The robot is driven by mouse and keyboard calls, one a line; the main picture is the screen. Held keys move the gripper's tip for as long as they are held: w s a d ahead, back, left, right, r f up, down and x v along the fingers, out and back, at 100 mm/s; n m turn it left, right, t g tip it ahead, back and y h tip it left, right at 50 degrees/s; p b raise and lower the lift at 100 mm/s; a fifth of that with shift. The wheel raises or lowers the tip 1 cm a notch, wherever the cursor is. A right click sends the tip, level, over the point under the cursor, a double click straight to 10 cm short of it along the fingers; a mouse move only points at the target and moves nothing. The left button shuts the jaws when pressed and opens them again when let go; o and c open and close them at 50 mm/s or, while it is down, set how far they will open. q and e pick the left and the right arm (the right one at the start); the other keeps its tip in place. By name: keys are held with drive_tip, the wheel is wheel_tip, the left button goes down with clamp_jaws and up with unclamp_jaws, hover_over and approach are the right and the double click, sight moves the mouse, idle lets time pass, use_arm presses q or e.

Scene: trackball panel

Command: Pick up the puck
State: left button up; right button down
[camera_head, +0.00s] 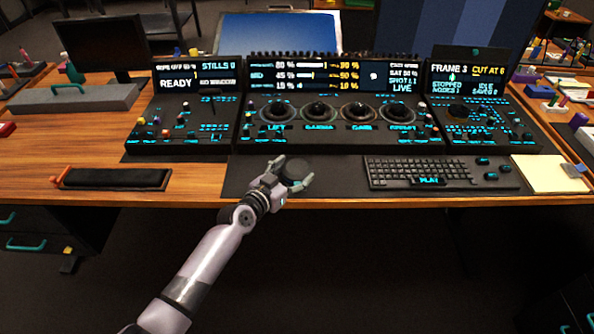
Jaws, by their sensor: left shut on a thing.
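The puck (297,170) is a small dark round thing, hard to tell from the dark mat behind it. My left gripper (294,177) is shut on it, with one finger on each side, near the front edge of the desk. Whether the puck still touches the mat (335,180) cannot be told. My right gripper is not in view.
The trackball panel (340,137) with several black balls stands behind the gripper. A keyboard (418,172) lies to the right, and a black wrist pad (113,179) lies at the left. Bare wood (205,178) shows between the pad and the mat.

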sight(293, 171)
use_arm(q)
drive_tip(key=c, duration=0.4)
drive_tip(key=shift+r, duration=0.1)
drive_tip(key=shift+r, duration=0.45)
wheel_tip(293, 171, up, 7)
drive_tip(key=p, duration=0.3)
drive_tip(key=shift+r, duration=0.15)
wheel_tip(293, 171, up, 12)
drive_tip(key=shift+f+p, duration=0.15)
drive_tip(key=shift+p, duration=0.25)
